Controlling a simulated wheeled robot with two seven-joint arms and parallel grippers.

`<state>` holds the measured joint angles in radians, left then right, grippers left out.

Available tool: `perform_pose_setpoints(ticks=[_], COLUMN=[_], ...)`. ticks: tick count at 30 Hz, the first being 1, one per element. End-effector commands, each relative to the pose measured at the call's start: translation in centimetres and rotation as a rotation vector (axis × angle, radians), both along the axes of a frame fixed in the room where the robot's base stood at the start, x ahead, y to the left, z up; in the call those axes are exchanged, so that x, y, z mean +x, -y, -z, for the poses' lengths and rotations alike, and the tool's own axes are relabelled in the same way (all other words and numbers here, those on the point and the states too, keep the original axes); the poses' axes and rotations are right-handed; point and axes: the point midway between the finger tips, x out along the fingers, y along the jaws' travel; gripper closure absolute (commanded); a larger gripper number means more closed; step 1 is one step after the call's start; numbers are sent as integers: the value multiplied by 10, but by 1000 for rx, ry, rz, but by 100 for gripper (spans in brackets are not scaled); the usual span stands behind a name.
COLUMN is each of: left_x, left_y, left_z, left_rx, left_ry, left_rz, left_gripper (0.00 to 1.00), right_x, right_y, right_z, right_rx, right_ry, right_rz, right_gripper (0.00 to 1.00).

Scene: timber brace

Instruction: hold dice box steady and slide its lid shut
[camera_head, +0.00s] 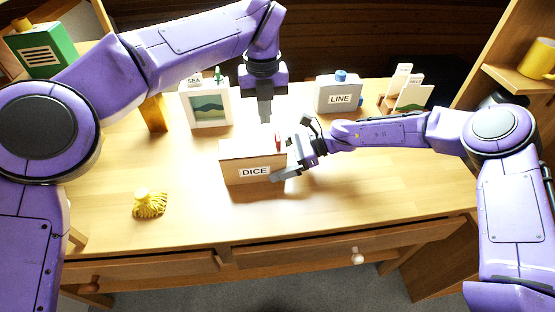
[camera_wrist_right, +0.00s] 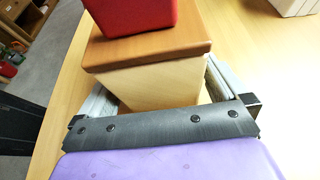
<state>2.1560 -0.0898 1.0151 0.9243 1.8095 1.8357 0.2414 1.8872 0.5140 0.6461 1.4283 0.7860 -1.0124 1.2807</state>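The dice box (camera_head: 236,168), labelled DICE, sits upright on the desk. Its brown lid (camera_wrist_right: 150,47) shows in the right wrist view above the pale end wall. A red block (camera_wrist_right: 128,14) stands at the lid in that view, and a sliver of red shows at the box top in the head view. My right gripper (camera_head: 285,160) straddles the box's right end, one finger along the front and one behind; contact is unclear. My left gripper (camera_head: 265,118) points down just behind and above the box, its fingers together and apparently empty. The far part of the lid is hidden in the wrist view.
A LINE box (camera_head: 338,97), a picture frame (camera_head: 209,109) and cards (camera_head: 413,97) stand at the back. A yellow tasselled object (camera_head: 149,206) lies front left. A yellow mug (camera_head: 537,60) is on the right shelf. The desk's front right (camera_head: 380,200) is clear.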

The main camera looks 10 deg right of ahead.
Motion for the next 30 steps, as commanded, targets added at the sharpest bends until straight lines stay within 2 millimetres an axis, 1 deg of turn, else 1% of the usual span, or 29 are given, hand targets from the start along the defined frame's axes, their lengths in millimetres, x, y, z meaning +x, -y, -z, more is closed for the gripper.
perform_pose_setpoints(ticks=[2, 5, 8, 12, 15, 18, 22, 30], left_x=[0, 0, 0, 0, 0, 0, 0, 0], left_y=[0, 0, 0, 0, 0, 0, 0, 0], left_z=[0, 0, 0, 0, 0, 0, 0, 0], left_rx=[0, 0, 0, 0, 0, 0, 0, 0], left_ry=[0, 0, 0, 0, 0, 0, 0, 0], left_rz=[0, 0, 0, 0, 0, 0, 0, -1], left_gripper=[100, 100, 100, 100, 100, 100, 100, 100], right_x=[0, 1, 2, 2, 1, 1, 1, 1], right_y=[1, 12, 32, 67, 87, 102, 111, 111], right_z=[0, -4, -14, -28, -36, -42, -46, -46], right_rx=[0, 0, 1, 1, 1, 1, 0, 0], right_ry=[0, 1, 3, 3, 2, 1, 0, 0], right_rz=[0, 4, 5, 5, 2, 3, 1, 0], right_gripper=[0, 0, 0, 0, 0, 0, 0, 0])
